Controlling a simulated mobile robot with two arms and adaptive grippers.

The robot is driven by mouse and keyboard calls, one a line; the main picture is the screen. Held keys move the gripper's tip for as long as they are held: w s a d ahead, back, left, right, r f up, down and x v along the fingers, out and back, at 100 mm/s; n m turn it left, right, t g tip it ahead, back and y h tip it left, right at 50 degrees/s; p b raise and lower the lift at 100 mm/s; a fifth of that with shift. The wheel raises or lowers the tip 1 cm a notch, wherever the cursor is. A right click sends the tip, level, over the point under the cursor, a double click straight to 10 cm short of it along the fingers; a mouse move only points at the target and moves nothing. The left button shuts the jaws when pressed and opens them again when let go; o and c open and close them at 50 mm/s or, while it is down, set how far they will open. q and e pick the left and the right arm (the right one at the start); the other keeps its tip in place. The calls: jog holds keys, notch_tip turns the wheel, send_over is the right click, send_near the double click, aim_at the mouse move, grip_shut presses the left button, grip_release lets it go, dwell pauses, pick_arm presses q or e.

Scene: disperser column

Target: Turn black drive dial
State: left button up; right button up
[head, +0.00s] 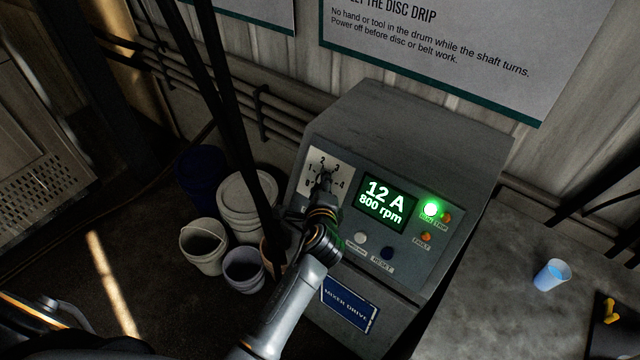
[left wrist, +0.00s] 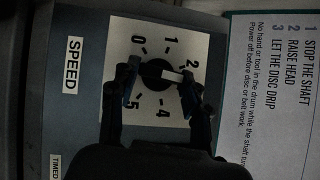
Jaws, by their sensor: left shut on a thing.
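The black drive dial (left wrist: 155,72) sits on a white scale plate (left wrist: 122,32) numbered around its rim, beside a SPEED label. Its white pointer points to the right in the left wrist view, close to the 2 and slightly on the 3 side. My left gripper (left wrist: 161,78) is shut on the dial, one finger on each side of it. In the head view the left gripper (head: 326,186) reaches the scale plate from below and hides most of the dial. My right gripper is not in view.
The grey mixer drive cabinet (head: 410,120) has a display (head: 386,203) reading 12 A, 800 rpm, and a lit green lamp (head: 431,208). Buttons sit below. Buckets (head: 203,247) stand left of it. A blue cup (head: 552,275) stands on the surface at right.

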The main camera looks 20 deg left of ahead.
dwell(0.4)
pick_arm(q)
jog(key=o, duration=1.2)
jog(key=shift+c, duration=0.2)
jog(key=v, duration=0.7)
jog(key=shift+s+r, duration=0.2)
